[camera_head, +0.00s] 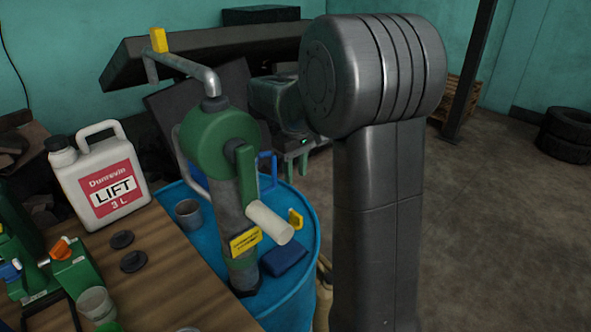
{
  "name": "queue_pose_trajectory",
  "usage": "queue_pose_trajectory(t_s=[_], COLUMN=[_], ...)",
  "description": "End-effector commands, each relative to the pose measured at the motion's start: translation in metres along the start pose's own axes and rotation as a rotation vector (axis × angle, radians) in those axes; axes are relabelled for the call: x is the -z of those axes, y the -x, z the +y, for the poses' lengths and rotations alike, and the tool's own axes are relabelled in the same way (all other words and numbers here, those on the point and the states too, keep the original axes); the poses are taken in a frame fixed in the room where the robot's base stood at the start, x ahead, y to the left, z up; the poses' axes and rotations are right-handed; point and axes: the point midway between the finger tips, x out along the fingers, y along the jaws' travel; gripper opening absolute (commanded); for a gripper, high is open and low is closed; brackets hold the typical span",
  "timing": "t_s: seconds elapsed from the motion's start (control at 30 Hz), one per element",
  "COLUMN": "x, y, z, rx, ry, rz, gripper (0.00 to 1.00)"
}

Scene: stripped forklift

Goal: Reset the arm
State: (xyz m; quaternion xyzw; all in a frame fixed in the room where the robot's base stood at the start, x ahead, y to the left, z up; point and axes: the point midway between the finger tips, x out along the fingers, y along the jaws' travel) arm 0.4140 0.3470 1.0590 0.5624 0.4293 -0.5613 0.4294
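A thick grey arm link of mine stands upright right of centre, with a rounded, ribbed joint at its top. No object is seen held.
A wooden bench (165,262) at left holds a white LIFT jug (103,177), dark caps and green parts. Right of it, a blue drum (293,285) carries a green crank pump (220,143), a cup and a blue cloth.

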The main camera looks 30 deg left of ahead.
Motion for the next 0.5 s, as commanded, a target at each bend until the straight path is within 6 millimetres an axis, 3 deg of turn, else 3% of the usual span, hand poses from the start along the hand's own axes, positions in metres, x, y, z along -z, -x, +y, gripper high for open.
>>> queue_pose_trajectory(t_s=[0.33, 0.5], x=[0.0, 0.0], y=[-0.002, -0.018], z=[0.0, 0.0], rx=[0.0, 0.001], ry=[0.0, 0.0], rz=[-0.001, -0.003], gripper=[0.33, 0.33])
